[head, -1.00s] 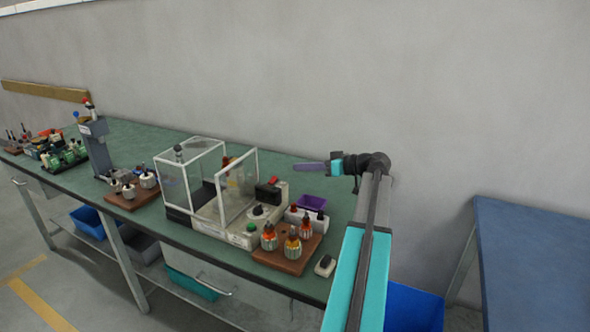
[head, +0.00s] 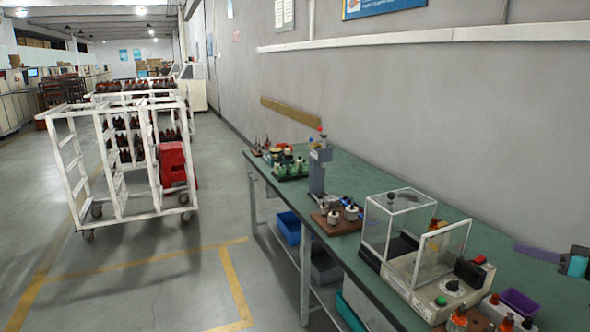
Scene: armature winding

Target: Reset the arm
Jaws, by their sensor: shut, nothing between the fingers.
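My gripper (head: 540,253) shows at the right edge of the head view, with a purple-grey finger part pointing left and a teal wrist part behind it. It is shut and empty, above the right part of the green workbench (head: 350,262). It is to the right of the winding machine (head: 428,290), apart from it. Most of my arm is outside the picture.
The machine has a clear-walled guard (head: 397,222). A grey press (head: 318,170), a wooden board with parts (head: 335,228) and a purple bin (head: 519,301) stand on the bench. A white trolley (head: 112,172) stands on the open floor at left.

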